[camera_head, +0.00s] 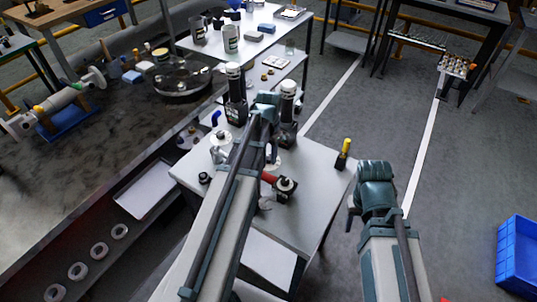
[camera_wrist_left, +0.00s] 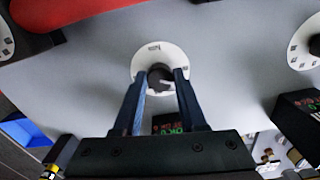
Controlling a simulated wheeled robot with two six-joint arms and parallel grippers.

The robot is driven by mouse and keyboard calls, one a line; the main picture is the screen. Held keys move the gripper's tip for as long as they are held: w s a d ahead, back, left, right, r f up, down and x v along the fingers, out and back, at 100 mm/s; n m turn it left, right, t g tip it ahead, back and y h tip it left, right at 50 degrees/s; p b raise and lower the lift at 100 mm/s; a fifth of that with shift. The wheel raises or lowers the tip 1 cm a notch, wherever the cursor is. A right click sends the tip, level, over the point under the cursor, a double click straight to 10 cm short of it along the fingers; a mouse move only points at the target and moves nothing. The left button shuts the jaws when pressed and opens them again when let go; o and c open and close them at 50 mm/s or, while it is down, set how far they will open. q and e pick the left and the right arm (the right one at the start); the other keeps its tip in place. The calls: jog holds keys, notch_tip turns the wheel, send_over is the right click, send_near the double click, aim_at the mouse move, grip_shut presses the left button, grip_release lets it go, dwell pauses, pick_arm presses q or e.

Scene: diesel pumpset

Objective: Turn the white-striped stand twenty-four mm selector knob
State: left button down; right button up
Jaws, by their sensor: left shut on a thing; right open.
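A dark selector knob (camera_wrist_left: 160,76) with a small pale mark stands on a round white dial plate (camera_wrist_left: 149,57) in the left wrist view. My left gripper (camera_wrist_left: 162,80) is shut on this knob, one dark finger on each side. In the head view the left gripper (camera_head: 271,153) reaches down to the light grey table, and a white dial edge (camera_head: 276,160) shows beside it; my arm hides much of the rest. I cannot tell a stripe on the stand. My right gripper (camera_head: 353,205) is open and empty, off the table's right side.
A small lit display (camera_wrist_left: 168,122) stands near the knob. A red-handled part (camera_wrist_left: 75,10) and another white dial (camera_wrist_left: 306,42) are close by. On the table (camera_head: 318,185) are also a yellow-topped item (camera_head: 344,148) and dark canisters (camera_head: 235,85). A blue crate (camera_head: 517,255) stands right.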

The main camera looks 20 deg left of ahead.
aim_at(269, 157)
pick_arm(q)
jog(key=shift+n, duration=2.1)
jog(key=shift+c, duration=2.3)
grip_release()
jog(key=shift+r, duration=0.1)
notch_tip(269, 157, up, 14)
jog(key=p, duration=1.4)
jog(key=shift+f, duration=0.2)
